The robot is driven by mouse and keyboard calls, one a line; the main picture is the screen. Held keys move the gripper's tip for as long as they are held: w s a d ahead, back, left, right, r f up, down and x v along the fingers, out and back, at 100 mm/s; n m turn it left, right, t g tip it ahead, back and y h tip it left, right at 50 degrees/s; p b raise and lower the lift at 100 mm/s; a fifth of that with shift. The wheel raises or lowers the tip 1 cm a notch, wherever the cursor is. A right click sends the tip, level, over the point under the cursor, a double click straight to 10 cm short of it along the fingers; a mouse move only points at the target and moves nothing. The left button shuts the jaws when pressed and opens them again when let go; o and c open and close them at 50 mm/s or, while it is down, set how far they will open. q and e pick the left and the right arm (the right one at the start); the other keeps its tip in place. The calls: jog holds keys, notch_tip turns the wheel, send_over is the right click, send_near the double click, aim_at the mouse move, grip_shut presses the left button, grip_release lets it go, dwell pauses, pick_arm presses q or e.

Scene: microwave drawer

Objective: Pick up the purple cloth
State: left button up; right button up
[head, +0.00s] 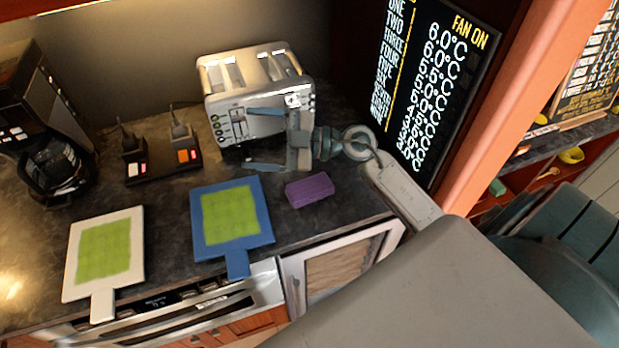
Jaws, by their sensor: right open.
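The purple cloth (310,190) is a small flat rectangular block lying on the dark counter, right of the blue board. My right gripper (258,140) comes in from the right, with its two blue-grey fingers spread and pointing left. It is in front of the toaster and, in the picture, above and left of the cloth. The gripper is open with nothing seen between its fingers. It appears apart from the cloth; its height above the counter is hard to tell. My left gripper is not in view.
A silver toaster (240,85) stands behind the gripper. A blue board (267,225) and a white board (70,262), both with green tops, lie to the left. A black device with antennas (150,178) and a coffee maker (55,160) stand farther left. A menu board (440,80) rises at right.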

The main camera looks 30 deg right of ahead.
notch_tip(320, 180, down, 5)
jog(key=d+n+g+h, duration=0.1)
jog(key=d+g+h, duration=0.15)
jog(key=g, duration=0.25)
jog(key=m+g+h, duration=0.4)
jog(key=g+h, duration=0.1)
jog(key=h, duration=0.4)
send_near(313, 184)
jog(key=b+x, duration=0.4)
jog(key=shift+w+a+b, duration=0.1)
jog(key=shift+a+b, duration=0.25)
jog(key=shift+b, duration=0.05)
jog(key=b+x, duration=0.4)
jog(key=x, duration=0.1)
jog(key=shift+d+f+b, duration=0.25)
jog(key=shift+b, duration=0.15)
jog(key=shift+r, duration=0.1)
jog(key=shift+c, duration=0.3)
jog(key=c, duration=1)
